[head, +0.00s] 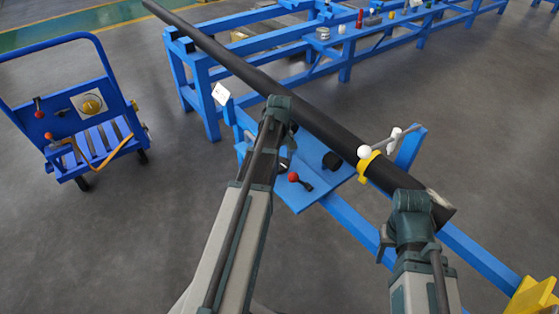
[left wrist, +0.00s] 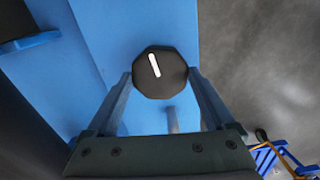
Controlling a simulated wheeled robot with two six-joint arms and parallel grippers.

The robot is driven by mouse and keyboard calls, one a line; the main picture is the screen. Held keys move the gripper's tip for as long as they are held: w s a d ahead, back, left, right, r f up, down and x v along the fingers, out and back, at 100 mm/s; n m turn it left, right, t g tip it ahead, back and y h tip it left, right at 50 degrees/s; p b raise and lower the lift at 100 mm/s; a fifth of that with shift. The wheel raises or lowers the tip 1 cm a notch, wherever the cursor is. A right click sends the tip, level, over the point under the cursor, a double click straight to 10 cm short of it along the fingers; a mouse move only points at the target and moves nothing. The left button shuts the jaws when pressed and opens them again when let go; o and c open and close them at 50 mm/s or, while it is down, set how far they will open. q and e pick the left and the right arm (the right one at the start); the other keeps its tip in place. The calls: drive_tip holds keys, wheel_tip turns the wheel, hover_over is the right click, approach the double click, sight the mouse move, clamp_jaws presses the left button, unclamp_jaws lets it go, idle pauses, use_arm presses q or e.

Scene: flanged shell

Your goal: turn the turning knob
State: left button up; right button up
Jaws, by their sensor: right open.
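The turning knob (left wrist: 160,72) is black and eight-sided with a white pointer line, on a blue panel (left wrist: 130,25) in the left wrist view. The line leans slightly, its top to the left. My left gripper (left wrist: 161,76) has one finger on each side of the knob, with no clear gap at either side. In the head view my left gripper (head: 281,125) is mostly hidden behind its own wrist, over the blue panel. My right gripper (head: 413,215) is at the lower right by the pipe's near end; its fingers are hidden there.
A long dark pipe (head: 255,82) runs diagonally over the blue frame. A red-balled lever (head: 294,177) and a black block (head: 332,161) are on the panel. A yellow collar with a white-balled handle (head: 367,165) sits on the pipe. A blue cart (head: 87,110) stands left on open floor.

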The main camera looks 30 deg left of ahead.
use_arm(q)
drive_tip(key=c, duration=0.4)
drive_tip(key=shift+m, duration=0.7)
drive_tip(key=o, duration=1.1)
drive_tip(key=shift+c, duration=0.2)
drive_tip(key=shift+r, duration=0.1)
wheel_tip(320, 180, up, 14)
drive_tip(key=p, duration=1.3)
drive_tip(key=shift+f+p, duration=0.2)
drive_tip(key=shift+p, duration=0.2)
